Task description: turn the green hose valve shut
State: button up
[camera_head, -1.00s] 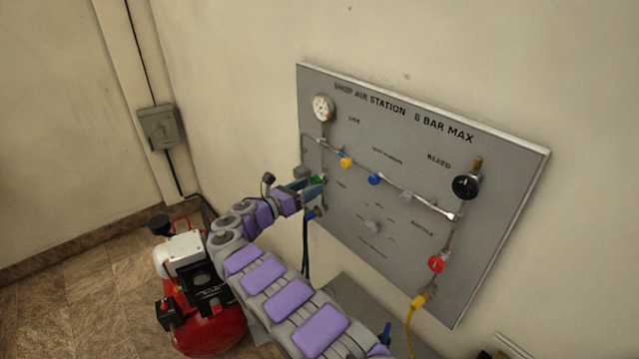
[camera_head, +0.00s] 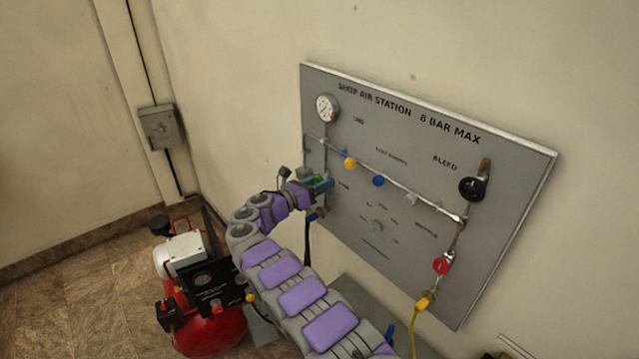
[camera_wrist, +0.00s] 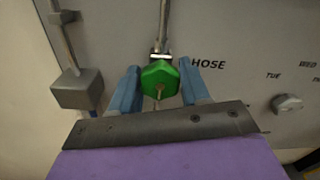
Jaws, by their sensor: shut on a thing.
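The green hose valve (camera_wrist: 160,80) is a green knob on a metal pipe, beside the word HOSE on the grey panel in the wrist view. My gripper (camera_wrist: 160,90) has one blue finger on each side of the knob and is shut on it. In the head view my gripper (camera_head: 318,184) is at the left part of the panel, below the gauge, with a little of the green valve (camera_head: 320,179) showing between the fingers.
The grey panel (camera_head: 400,150) carries a white gauge (camera_head: 326,108), a yellow knob (camera_head: 350,162), a blue knob (camera_head: 378,180), a black bleed knob (camera_head: 472,189) and a red knob (camera_head: 441,265). A red compressor (camera_head: 210,330) stands on the floor at lower left.

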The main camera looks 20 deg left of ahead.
jog(key=shift+s+a, duration=0.15)
jog(key=shift+a, duration=0.1)
jog(key=shift+c, duration=0.8)
jog(key=shift+d, duration=0.15)
jog(key=shift+c, duration=1.4)
jog(key=shift+m, duration=0.4)
jog(key=shift+f, duration=0.15)
